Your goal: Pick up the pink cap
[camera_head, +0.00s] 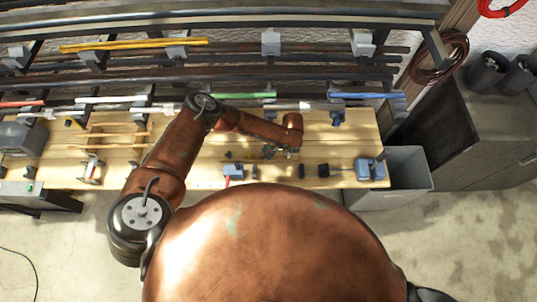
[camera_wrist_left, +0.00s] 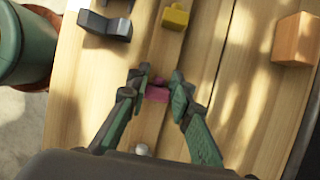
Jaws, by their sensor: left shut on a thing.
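The pink cap (camera_wrist_left: 157,93) shows in the left wrist view as a small pink piece between the two fingertips of my left gripper (camera_wrist_left: 160,91). The fingers are shut on it from both sides, low over the wooden bench top; I cannot tell whether it touches the wood. In the head view my left arm reaches over the bench, and its gripper (camera_head: 270,150) is small and dark near the bench's middle. The cap cannot be made out there. My right gripper is not in view.
The wooden bench (camera_head: 215,165) carries several small parts. In the wrist view a yellow block (camera_wrist_left: 176,17), a grey bracket (camera_wrist_left: 105,25) and an orange-brown block (camera_wrist_left: 296,39) lie around the gripper. A grey bin (camera_head: 405,168) stands right of the bench. Racks of bars run behind it.

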